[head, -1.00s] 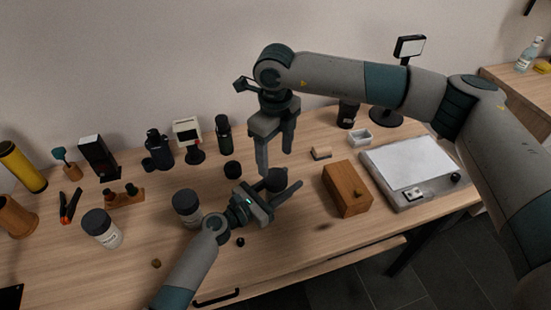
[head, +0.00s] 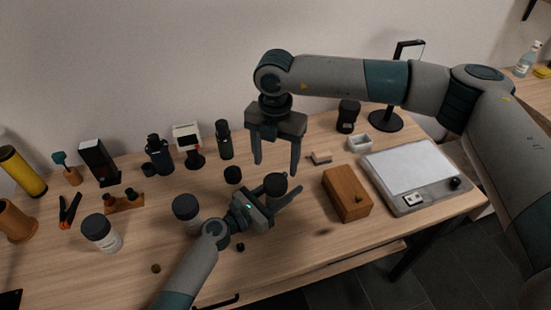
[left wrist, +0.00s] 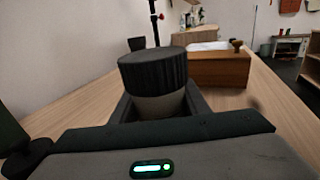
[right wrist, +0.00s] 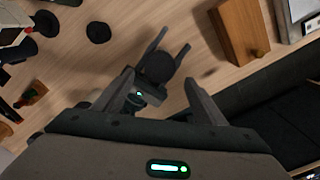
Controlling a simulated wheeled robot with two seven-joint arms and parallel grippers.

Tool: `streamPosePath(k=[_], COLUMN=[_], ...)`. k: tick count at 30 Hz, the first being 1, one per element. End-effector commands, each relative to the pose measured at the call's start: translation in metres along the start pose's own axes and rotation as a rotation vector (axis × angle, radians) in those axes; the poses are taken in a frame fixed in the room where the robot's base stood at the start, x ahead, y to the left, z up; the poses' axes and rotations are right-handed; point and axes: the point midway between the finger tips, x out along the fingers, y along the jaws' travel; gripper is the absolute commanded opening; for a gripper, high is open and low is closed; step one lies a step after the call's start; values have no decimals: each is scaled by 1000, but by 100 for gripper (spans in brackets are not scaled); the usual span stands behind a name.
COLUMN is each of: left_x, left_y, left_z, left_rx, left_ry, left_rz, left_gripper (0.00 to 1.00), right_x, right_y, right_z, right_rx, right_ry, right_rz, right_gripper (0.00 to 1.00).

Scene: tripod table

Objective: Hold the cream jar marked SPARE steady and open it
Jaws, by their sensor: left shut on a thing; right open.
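A cream jar with a ribbed dark lid (head: 275,184) stands on the table between the fingers of my left gripper (head: 278,200). In the left wrist view the lid (left wrist: 155,68) is on the pale jar body (left wrist: 160,104), with a finger on each side. Any marking on this jar is hidden. My right gripper (head: 275,170) is open and empty, pointing down above the lid. In the right wrist view the lid (right wrist: 155,66) lies beyond and between the open fingers. Two similar dark-lidded jars stand at the left, one (head: 101,233) and another (head: 187,211); their labels are too small to read.
A wooden box (head: 346,193) stands right of the held jar, with a grey-white board device (head: 410,170) beyond it. A loose dark cap (head: 233,174) lies behind my left gripper. Bottles and tools line the back. The front left table is mostly clear.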

Motion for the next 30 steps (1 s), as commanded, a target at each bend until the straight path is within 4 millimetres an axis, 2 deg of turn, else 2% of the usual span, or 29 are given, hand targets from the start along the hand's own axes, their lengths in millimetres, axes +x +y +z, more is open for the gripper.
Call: streamPosePath(k=[6, 19, 23, 30], left_x=[0, 0, 0, 0], left_y=[0, 0, 0, 0], left_z=[0, 0, 0, 0], left_rx=[0, 0, 0, 0], left_ry=[0, 0, 0, 0], left_rz=[0, 0, 0, 0], left_gripper=[0, 0, 0, 0], right_x=[0, 4, 12, 40], right_y=[0, 0, 0, 0], right_z=[0, 0, 0, 0], right_rx=[64, 63, 63, 62], right_ry=[1, 1, 2, 2], right_rz=[0, 0, -1, -1], right_gripper=[65, 65, 65, 65])
